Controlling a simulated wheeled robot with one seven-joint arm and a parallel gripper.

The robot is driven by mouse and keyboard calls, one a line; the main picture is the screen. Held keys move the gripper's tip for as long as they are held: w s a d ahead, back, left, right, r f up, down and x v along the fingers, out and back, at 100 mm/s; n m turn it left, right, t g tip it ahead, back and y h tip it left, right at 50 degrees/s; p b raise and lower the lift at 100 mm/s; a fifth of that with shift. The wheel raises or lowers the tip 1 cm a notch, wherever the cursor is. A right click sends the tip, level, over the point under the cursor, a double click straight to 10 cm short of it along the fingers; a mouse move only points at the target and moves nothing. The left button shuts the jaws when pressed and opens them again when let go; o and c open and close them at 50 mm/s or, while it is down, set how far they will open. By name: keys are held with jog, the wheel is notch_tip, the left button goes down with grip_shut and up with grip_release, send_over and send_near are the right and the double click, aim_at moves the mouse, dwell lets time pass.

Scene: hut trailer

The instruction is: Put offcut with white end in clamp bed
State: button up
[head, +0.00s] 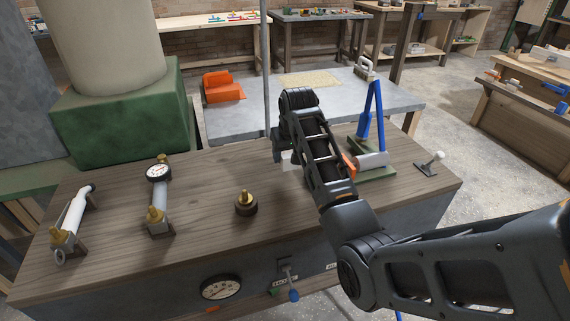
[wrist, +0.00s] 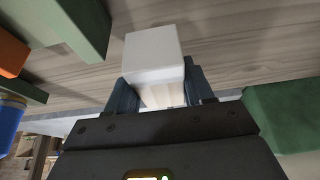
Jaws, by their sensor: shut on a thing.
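The offcut with the white end (wrist: 153,52) is in my gripper (wrist: 163,92). Its white end points away from the fingers, and a pale wood part shows between them. In the head view my arm hides most of the gripper; a small white patch (head: 289,158) shows beside it above the bench. The clamp, with a green base (head: 377,175), a blue lever (head: 379,110) and a grey cylinder (head: 371,160), stands to the right of my gripper. My arm partly covers its left side, and I cannot make out its bed clearly. Green parts (wrist: 88,25) also show in the wrist view.
The wooden bench top (head: 205,190) carries a brass fitting (head: 246,203), a gauge on a pipe (head: 159,185) and a white-handled tool (head: 75,220) to the left. A small lever (head: 430,164) stands at the right. A grey table (head: 330,100) with an orange object (head: 222,87) is behind.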

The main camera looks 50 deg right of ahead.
aim_at(285, 174)
jog(key=shift+w+a+f, duration=0.1)
jog(key=shift+f, duration=2)
jog(key=shift+f, duration=0.1)
jog(key=o, duration=0.8)
